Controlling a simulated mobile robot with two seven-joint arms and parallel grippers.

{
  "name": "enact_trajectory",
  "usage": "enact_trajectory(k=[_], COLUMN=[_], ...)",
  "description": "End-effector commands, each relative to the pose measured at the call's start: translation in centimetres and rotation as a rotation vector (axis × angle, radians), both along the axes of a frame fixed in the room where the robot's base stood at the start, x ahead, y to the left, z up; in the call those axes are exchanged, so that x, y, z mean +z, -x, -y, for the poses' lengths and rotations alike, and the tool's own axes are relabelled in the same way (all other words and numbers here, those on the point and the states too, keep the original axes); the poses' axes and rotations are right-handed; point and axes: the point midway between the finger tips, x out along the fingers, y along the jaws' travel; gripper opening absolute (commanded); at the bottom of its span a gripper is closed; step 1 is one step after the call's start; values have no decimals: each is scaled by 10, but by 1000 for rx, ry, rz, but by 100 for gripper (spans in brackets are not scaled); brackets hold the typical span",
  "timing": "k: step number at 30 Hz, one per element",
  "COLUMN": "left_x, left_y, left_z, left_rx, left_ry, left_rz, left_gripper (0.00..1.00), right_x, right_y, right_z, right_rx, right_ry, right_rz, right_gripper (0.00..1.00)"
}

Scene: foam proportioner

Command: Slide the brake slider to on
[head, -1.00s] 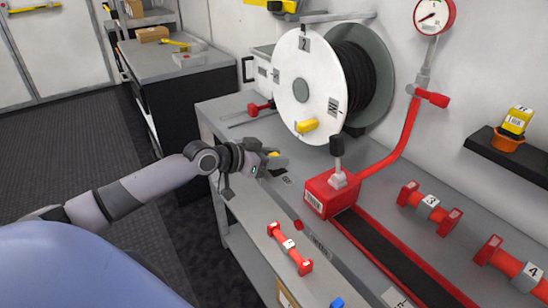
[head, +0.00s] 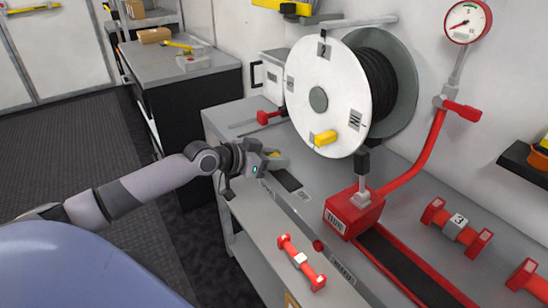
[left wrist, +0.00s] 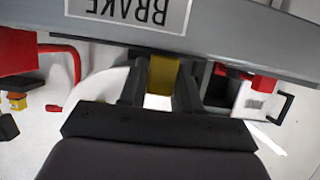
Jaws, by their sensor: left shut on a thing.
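The brake slider's yellow knob (head: 275,156) shows at the front edge of the grey bench, below the white reel. My left gripper (head: 268,161) is at it, its fingers on the knob. In the left wrist view the yellow knob (left wrist: 163,74) sits between the two dark fingers (left wrist: 160,90), which are shut on it. A white BRAKE label (left wrist: 130,12) on the grey bench edge reads upside down there. A dark rectangular patch (head: 287,180) lies on the bench just right of the gripper. My right gripper is not in view.
The white hose reel (head: 318,95) with a yellow handle (head: 325,138) stands close behind the gripper. A red box with a lever (head: 354,211) is to the right. A red dumbbell-shaped piece (head: 301,262) lies on the lower shelf. The floor at left is clear.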

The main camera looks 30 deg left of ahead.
Motion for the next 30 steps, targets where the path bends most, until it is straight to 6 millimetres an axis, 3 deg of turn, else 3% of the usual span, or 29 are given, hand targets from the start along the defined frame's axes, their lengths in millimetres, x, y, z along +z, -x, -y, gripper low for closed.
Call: enact_trajectory(k=[10, 11, 12, 23, 30], left_x=[1, 1, 1, 1, 10], left_y=[-2, -2, -2, 1, 23], left_z=[-6, -7, -6, -5, -14], left_rx=[12, 12, 11, 8, 6], left_ry=[-7, -8, -8, -5, -10], left_rz=[4, 5, 4, 2, 0], left_gripper=[0, 42, 53, 53, 53], right_x=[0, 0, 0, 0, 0], right_y=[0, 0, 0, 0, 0], right_z=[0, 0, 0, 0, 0], right_rx=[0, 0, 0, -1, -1], right_ry=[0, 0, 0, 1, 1], right_rz=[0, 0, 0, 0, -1], right_gripper=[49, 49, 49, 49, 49])
